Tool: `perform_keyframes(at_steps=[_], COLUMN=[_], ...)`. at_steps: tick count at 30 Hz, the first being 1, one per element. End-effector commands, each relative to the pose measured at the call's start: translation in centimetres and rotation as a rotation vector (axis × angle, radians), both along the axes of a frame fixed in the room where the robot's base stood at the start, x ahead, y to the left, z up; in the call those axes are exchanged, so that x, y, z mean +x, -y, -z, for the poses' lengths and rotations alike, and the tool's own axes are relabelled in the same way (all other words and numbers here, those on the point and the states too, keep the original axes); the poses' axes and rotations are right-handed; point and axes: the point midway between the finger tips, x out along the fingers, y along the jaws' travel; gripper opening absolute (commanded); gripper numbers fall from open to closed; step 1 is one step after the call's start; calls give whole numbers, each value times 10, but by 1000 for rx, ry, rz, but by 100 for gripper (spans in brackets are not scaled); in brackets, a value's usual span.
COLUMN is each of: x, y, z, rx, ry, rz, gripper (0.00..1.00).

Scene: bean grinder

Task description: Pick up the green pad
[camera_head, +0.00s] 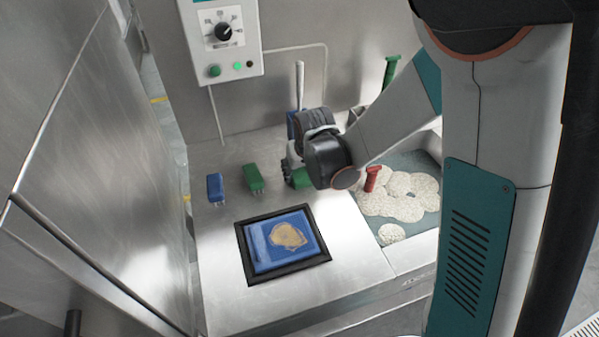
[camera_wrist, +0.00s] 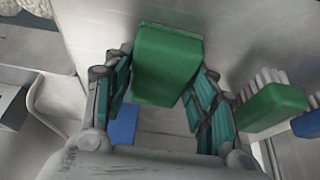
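The green pad (camera_wrist: 167,65) is a plain green block between my gripper's two teal-lined fingers in the wrist view. In the head view, only part of the green pad (camera_head: 300,179) shows at the counter, below and beside my gripper (camera_head: 291,168). In the wrist view my gripper (camera_wrist: 165,85) has a finger on each side of the pad, both very close to its edges. I cannot tell whether both fingers press on it. The pad's underside is hidden.
A green brush (camera_head: 252,178) and a blue brush (camera_head: 215,188) stand left of my gripper. A black-framed blue tray (camera_head: 325,258) with a tan patch lies in front. A sunken bin (camera_head: 400,165) with pale heaps and a red-handled tool (camera_head: 372,177) is at right. A control box (camera_head: 222,50) hangs behind.

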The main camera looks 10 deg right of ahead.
Motion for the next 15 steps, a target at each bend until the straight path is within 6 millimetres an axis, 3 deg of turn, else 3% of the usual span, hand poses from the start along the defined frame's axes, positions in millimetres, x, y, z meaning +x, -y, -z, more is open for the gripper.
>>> perform_keyframes(at_steps=[15], x=[0], y=[0], z=[-1], rx=[0], ry=[-1], rz=[0], gripper=[32])
